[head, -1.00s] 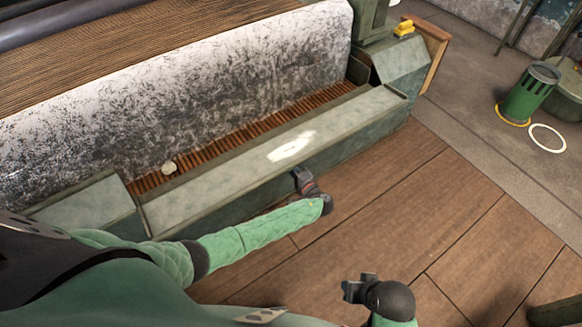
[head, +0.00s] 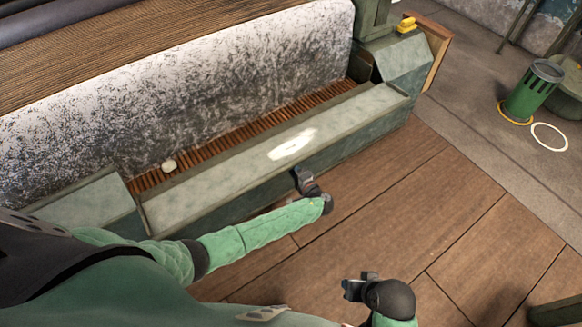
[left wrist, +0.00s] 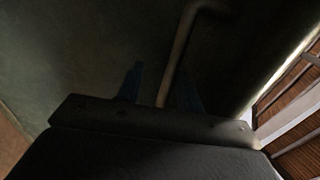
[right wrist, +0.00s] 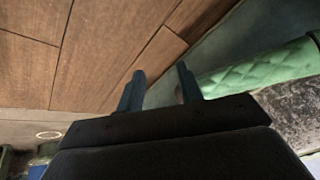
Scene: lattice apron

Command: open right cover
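A long pale-green metal cover panel (head: 235,172) lies along the front of the machine; its far right end meets a raised green housing (head: 402,62). My left gripper (head: 303,178) is at the front face of the long panel. In the left wrist view, a bent rod handle (left wrist: 180,45) runs down between the two spread fingers of my left gripper (left wrist: 160,88); the fingers look apart from it, though the view is dark. My right gripper (head: 358,284) is empty above the wooden floor, its fingers apart in the right wrist view (right wrist: 160,82).
A slatted wooden strip (head: 245,133) with a small pale round object (head: 169,166) lies behind the panel. A yellow item (head: 406,24) sits on the housing. A green bin (head: 531,92) and white ring (head: 549,136) are at the right.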

